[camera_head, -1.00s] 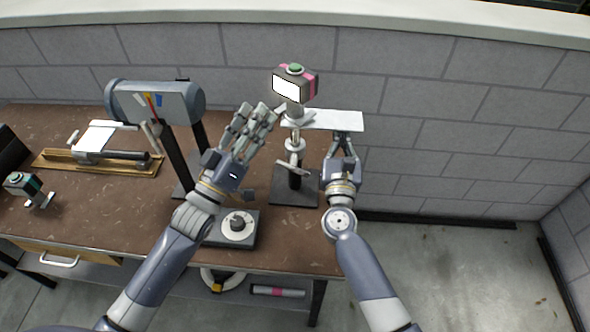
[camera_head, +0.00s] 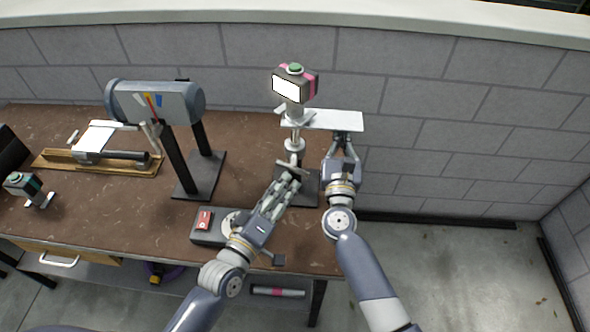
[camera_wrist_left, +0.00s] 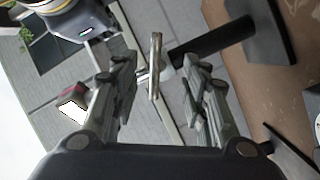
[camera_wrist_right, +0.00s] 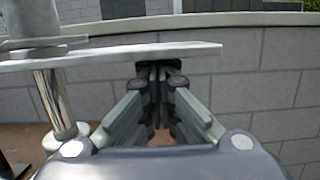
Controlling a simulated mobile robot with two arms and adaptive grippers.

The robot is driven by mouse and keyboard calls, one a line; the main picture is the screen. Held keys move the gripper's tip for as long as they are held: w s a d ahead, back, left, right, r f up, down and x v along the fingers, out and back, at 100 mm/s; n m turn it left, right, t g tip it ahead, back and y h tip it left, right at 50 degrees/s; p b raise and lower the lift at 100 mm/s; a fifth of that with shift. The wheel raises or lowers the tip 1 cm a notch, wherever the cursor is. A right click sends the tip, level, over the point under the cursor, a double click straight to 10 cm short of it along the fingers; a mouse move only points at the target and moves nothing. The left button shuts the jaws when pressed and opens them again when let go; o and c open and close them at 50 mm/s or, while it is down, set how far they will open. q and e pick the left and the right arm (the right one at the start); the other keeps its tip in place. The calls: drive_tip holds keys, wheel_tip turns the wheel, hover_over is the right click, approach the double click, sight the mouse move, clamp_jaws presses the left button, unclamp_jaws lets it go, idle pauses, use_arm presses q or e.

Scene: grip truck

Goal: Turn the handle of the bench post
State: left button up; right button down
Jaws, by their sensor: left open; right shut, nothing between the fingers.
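The bench post (camera_head: 295,146) stands on a dark base at the table's right part. Its handle is a short pale bar (camera_head: 291,167) on the post's front. In the left wrist view, the handle (camera_wrist_left: 155,66) lies between my open left fingers (camera_wrist_left: 160,70), with visible gaps on both sides. In the head view, my left gripper (camera_head: 290,180) is just below and in front of the handle. My right gripper (camera_head: 343,143) is shut and empty under the edge of the white plate (camera_head: 336,120); the right wrist view shows its closed fingers (camera_wrist_right: 158,80) near the plate.
A box with a lit screen (camera_head: 295,84) tops the post. A grey drum on a stand (camera_head: 155,102) and a wooden-based fixture (camera_head: 100,158) are to the left. A small unit with a red switch (camera_head: 203,219) is beside my left arm. A block wall is behind.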

sight(295, 171)
use_arm(q)
drive_tip(key=x, duration=0.7)
drive_tip(key=shift+c, duration=0.2)
clamp_jaws()
